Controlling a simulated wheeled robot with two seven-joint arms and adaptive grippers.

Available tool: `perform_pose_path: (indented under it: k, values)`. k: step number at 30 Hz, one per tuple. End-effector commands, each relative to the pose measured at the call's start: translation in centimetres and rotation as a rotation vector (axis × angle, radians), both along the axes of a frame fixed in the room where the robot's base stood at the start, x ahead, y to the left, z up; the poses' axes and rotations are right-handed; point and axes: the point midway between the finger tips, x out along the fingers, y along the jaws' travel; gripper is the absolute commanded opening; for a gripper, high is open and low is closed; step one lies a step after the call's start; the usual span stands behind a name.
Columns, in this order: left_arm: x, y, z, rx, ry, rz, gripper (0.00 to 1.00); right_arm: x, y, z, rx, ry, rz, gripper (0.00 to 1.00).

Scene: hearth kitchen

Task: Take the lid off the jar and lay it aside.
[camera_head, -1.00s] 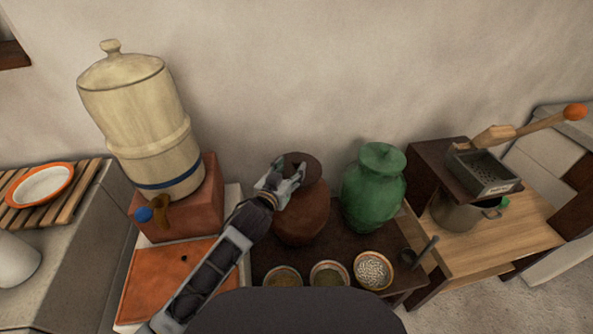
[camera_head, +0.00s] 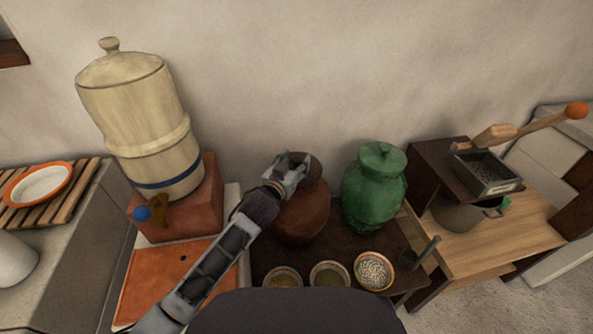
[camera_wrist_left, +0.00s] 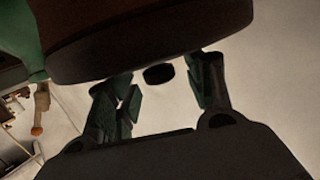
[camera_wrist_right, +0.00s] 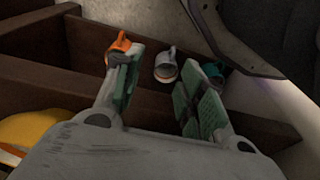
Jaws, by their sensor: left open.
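A brown clay jar (camera_head: 304,217) stands on a dark low table, with its dark brown lid (camera_head: 316,167) on top. My left gripper (camera_head: 287,172) is at the lid and hides part of it. In the left wrist view the lid's dark rim (camera_wrist_left: 150,45) fills the top, and its small dark knob (camera_wrist_left: 158,75) shows between the open fingers with gaps at both sides. My right gripper (camera_wrist_right: 158,80) shows only in its own wrist view, open and empty.
A lidded green jar (camera_head: 373,190) stands close to the right. Small bowls, one a bowl of pale beans (camera_head: 374,271), line the table's front. A cream water container (camera_head: 140,120) stands left. Dark wooden shelves (camera_wrist_right: 50,95) with cups lie before the right gripper.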

Motion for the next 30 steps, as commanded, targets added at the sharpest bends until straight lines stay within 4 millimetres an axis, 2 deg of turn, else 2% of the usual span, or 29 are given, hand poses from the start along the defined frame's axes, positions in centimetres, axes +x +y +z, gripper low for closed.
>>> perform_pose_path:
  k: [7,23,30]
  values:
    - [1.3,-0.5,-0.1,-0.001,-0.001,0.0,0.53,-0.6,0.2,0.7,0.003,0.013,0.001,0.4]
    - [1.4,-0.6,-0.2,-0.001,0.0,0.0,0.53,-0.2,0.3,1.0,0.005,0.005,0.002,0.4]
    - [1.4,-0.6,-0.2,-0.001,0.0,0.0,0.22,-0.1,0.3,0.9,0.005,0.005,0.002,0.4]
